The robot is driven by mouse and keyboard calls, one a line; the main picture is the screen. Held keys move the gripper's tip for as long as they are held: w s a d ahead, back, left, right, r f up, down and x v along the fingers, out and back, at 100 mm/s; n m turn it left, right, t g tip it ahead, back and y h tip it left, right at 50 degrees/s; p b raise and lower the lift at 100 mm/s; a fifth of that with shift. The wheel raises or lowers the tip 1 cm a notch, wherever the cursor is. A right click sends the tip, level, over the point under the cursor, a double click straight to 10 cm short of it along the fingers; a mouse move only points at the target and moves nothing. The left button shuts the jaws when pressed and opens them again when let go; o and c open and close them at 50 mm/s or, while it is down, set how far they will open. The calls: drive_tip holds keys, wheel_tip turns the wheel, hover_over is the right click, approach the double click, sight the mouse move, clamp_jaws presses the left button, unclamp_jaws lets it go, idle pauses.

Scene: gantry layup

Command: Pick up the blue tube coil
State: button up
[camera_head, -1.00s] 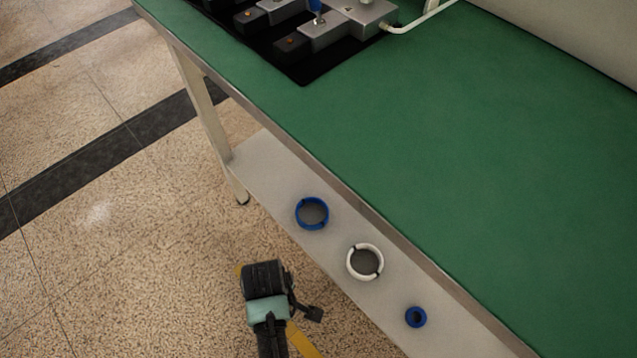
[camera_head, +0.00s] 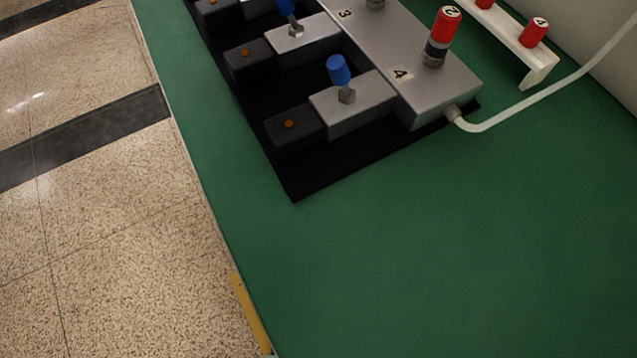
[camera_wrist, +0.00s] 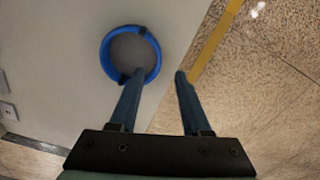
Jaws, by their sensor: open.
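The blue tube coil (camera_wrist: 104,58) shows in the wrist view as a blue ring with dark ties, lying on a pale shelf (camera_wrist: 50,60). My gripper (camera_wrist: 160,74) is open and empty, with its two blue fingers pointing up the picture. The left fingertip overlaps the lower right part of the ring in the picture; I cannot tell whether it touches. The right fingertip is outside the ring, near the shelf's edge. In the head view neither the coil nor my gripper shows.
The head view shows a green worktop (camera_head: 400,270) with a black mat (camera_head: 305,180) carrying grey blocks and blue-capped valves. A white rack (camera_head: 540,70) holds red caps. A pale hose (camera_head: 540,98) runs to the right. The worktop's front area is clear. A yellow floor stripe (camera_wrist: 215,42) runs beside the shelf.

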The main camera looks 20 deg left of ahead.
wheel_tip(320, 180, down, 7)
drive_tip(key=b, duration=0.3)
drive_tip(key=shift+r+b, duration=0.15)
drive_tip(key=shift+b, duration=0.25)
drive_tip(key=shift+r, duration=0.1)
clamp_jaws()
